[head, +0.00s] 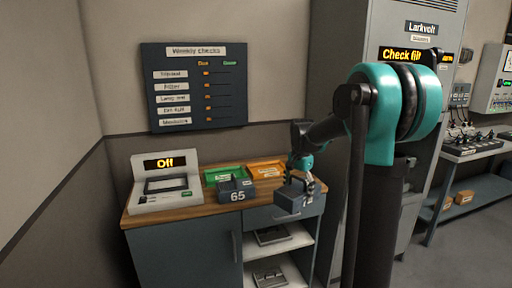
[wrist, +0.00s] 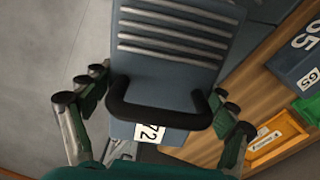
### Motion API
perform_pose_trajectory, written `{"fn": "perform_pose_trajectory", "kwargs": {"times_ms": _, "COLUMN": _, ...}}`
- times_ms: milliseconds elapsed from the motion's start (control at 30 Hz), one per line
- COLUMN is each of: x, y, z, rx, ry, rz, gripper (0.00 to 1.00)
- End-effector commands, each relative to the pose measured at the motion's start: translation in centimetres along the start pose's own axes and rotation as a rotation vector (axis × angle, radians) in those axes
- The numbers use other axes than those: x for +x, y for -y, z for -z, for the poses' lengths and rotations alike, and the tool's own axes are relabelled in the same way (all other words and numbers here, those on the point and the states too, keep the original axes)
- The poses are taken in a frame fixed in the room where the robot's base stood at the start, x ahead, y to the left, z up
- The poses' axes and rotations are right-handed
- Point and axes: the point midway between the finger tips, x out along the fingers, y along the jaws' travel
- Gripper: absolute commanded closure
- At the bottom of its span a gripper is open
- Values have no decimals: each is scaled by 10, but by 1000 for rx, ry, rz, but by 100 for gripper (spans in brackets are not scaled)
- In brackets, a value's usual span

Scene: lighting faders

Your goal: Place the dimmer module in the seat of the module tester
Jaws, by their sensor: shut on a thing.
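My gripper (head: 304,180) is shut on the black handle of a grey-blue finned module (head: 291,198) labelled 72. The module hangs in front of the right end of the counter. In the wrist view the module (wrist: 170,50) fills the upper middle, its handle between the fingers (wrist: 158,112). The module tester (head: 165,203) is a white box at the left end of the counter, its display reading "Off". Its dark recessed seat (head: 166,184) looks empty.
Another module (head: 236,190) labelled 65 stands mid-counter, in front of a green tray (head: 213,174) and an orange tray (head: 264,165). A "Weekly checks" board (head: 195,86) hangs on the wall. Open shelves below hold other units (head: 271,236). A tall grey cabinet (head: 350,40) stands to the right.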

Motion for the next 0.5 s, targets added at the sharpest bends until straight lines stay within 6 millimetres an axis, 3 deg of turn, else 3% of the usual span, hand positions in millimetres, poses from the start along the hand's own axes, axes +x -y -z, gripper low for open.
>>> {"fn": "perform_pose_trajectory", "kwargs": {"times_ms": 200, "x": 76, "y": 4, "z": 15, "rx": -259, "ry": 0, "rz": 0, "gripper": 74}}
{"fn": "perform_pose_trajectory", "kwargs": {"times_ms": 500, "x": 172, "y": -7, "z": 22, "rx": -617, "ry": 0, "rz": 0, "gripper": 74}}
